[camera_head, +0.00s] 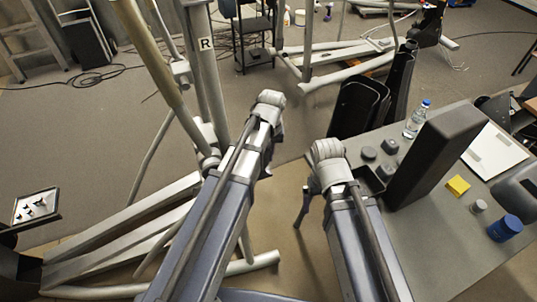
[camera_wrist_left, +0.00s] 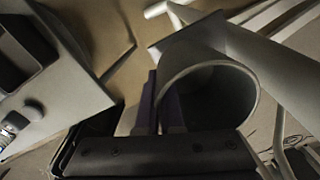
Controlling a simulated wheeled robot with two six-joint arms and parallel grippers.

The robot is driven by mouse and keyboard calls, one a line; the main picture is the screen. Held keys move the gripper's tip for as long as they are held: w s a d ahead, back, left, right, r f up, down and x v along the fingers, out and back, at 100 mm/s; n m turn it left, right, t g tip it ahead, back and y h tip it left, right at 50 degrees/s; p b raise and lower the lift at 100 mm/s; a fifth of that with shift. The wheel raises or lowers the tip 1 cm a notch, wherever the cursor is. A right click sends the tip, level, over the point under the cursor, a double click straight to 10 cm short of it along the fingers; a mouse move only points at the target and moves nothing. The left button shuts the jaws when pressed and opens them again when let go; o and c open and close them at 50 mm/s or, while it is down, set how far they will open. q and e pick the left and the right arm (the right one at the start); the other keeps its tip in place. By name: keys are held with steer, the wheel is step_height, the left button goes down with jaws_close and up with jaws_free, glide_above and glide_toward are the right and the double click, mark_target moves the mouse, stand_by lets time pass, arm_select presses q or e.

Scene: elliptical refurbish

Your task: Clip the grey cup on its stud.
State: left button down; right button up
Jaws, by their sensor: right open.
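In the left wrist view a grey, round, open-ended cup (camera_wrist_left: 243,82) shows with its mouth towards the camera. My left gripper (camera_wrist_left: 161,90) is at its left wall. One purple finger is outside the wall and the other inside the mouth, so it looks shut on the wall. In the head view my left arm hides most of this gripper, and I cannot make out the cup clearly. My right gripper (camera_head: 303,207) is open, pointing down left of the table. I cannot make out the stud.
An upright post (camera_head: 206,70) marked R and sloping tubes stand left of my left arm. Grey frame beams lie on the floor. The grey table (camera_head: 440,240) at right holds a tall dark block (camera_head: 437,150), a bottle (camera_head: 417,119), a yellow block (camera_head: 458,186) and a blue jar (camera_head: 504,228).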

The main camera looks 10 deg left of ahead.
arm_select(q)
steer(key=shift+f+b, duration=1)
steer(key=shift+f, duration=0.1)
stand_by(1.1)
steer(key=c, duration=1)
jaws_free()
steer(key=shift+r, duration=0.15)
steer(key=r+p, duration=0.3)
steer(key=p, duration=0.1)
steer(key=r+p, duration=0.3)
steer(key=r, duration=0.1)
steer(key=shift+d+r+p, duration=0.2)
steer(key=shift+r+p, duration=0.05)
steer(key=shift+p, duration=0.15)
